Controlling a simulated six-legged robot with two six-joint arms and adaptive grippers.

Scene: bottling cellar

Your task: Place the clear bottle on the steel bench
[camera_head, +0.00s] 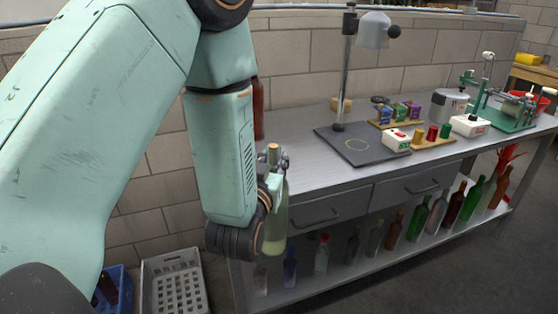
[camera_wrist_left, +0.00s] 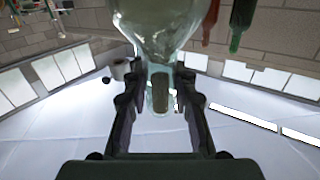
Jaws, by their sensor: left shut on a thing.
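The clear bottle (camera_head: 276,226) with a cork hangs upright in my left gripper (camera_head: 278,168), just in front of the left end of the steel bench (camera_head: 312,172). The fingers are shut around its neck. In the left wrist view the fingers (camera_wrist_left: 162,92) close on the neck, and the wide glass body (camera_wrist_left: 160,22) fills the top of the picture. The bottle's lower part is below the benchtop level in the head view, partly behind my wrist. My right gripper is not in view.
The benchtop's front left is bare. A dark mat (camera_head: 352,150) with a lamp stand (camera_head: 345,70), a white box (camera_head: 397,140) and small coloured pieces stand behind and to the right. Several bottles (camera_head: 417,218) line the lower shelf. A grey crate (camera_head: 172,282) stands on the floor.

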